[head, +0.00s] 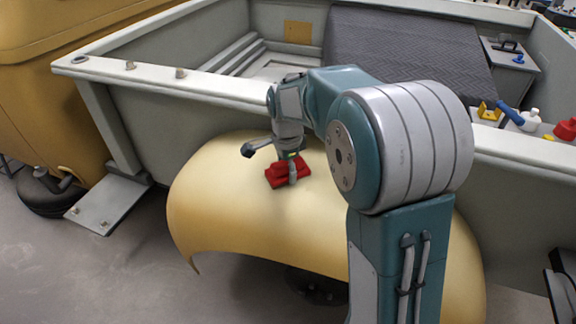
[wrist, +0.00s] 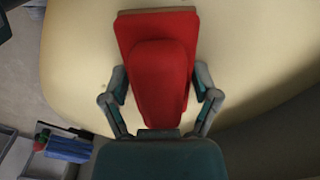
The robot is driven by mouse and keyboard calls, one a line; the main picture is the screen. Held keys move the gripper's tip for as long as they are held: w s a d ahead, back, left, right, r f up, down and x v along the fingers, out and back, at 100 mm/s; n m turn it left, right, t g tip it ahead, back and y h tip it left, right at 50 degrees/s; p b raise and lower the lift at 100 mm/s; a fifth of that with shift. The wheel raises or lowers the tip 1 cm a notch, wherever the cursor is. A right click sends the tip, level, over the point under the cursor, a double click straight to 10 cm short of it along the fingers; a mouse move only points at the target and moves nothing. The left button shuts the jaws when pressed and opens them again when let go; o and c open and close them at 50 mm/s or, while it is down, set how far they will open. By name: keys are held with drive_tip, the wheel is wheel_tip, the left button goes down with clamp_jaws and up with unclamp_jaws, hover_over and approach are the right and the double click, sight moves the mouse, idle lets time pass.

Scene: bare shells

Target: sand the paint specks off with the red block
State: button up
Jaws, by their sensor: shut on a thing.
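The red block (head: 288,172) is on the curved yellow panel (head: 220,205), near the top of its bulge in the head view. In the wrist view the red block (wrist: 157,70) has a raised grip on a flat base with a thin brown edge. My gripper (head: 290,160) is shut on the raised grip, and in the wrist view its fingers (wrist: 160,90) lie along both sides. The block's underside is hidden, and I cannot tell whether it presses on the panel. I can make out no paint specks in either view.
A pale truck bed wall (head: 215,88) rises behind the panel. A ledge at the right holds a white bottle (head: 529,120), a red item (head: 566,129) and a yellow item (head: 488,110). A grey quilted pad (head: 400,60) lies behind. Grey floor is open at front left.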

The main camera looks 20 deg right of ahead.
sight(272, 176)
drive_tip(key=shift+s+a, duration=0.5)
drive_tip(key=shift+s, duration=0.25)
drive_tip(key=shift+s+a, duration=0.5)
drive_tip(key=shift+s, duration=0.2)
drive_tip(key=shift+w+a+r, duration=0.1)
drive_tip(key=shift+w+a, duration=0.75)
drive_tip(key=shift+a, duration=0.1)
drive_tip(key=shift+w+d+f, duration=0.1)
drive_tip(key=shift+w+d, duration=0.85)
drive_tip(key=shift+w, duration=0.3)
drive_tip(key=shift+w+d+f, duration=0.1)
drive_tip(key=shift+w+d, duration=0.8)
drive_tip(key=shift+w, duration=0.3)
drive_tip(key=shift+w+d, duration=0.95)
drive_tip(key=shift+w, duration=0.3)
drive_tip(key=shift+w+r, duration=0.1)
drive_tip(key=shift+r, duration=0.1)
